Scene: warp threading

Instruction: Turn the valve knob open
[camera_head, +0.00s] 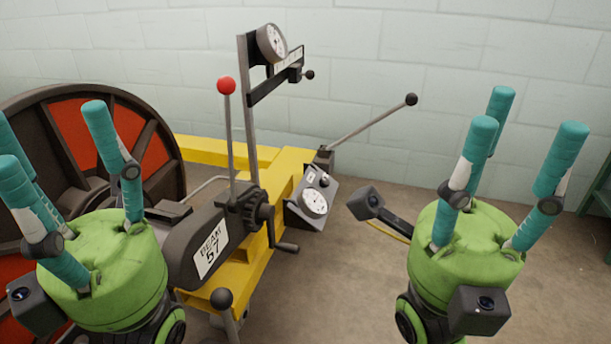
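A tilted grey box (296,213) with a round white dial (315,203) is mounted on the yellow frame at the centre. A small dark knob (324,181) sits on it above the dial. Another small dark knob (309,75) sticks out beside the upper gauge. I cannot tell which one is the valve knob. My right gripper (516,132) is to the right of the box, fingers up, spread and empty. My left gripper (50,140) is at the far left, in front of the big wheel, also spread and empty. Neither appears to touch a knob.
A red-ball lever (227,88) and a black-ball lever (408,100) stick out near the box. A round gauge (271,43) tops a grey post. The large red and dark wheel (160,160) stands left. A green frame (598,187) is at the right edge. Floor between is clear.

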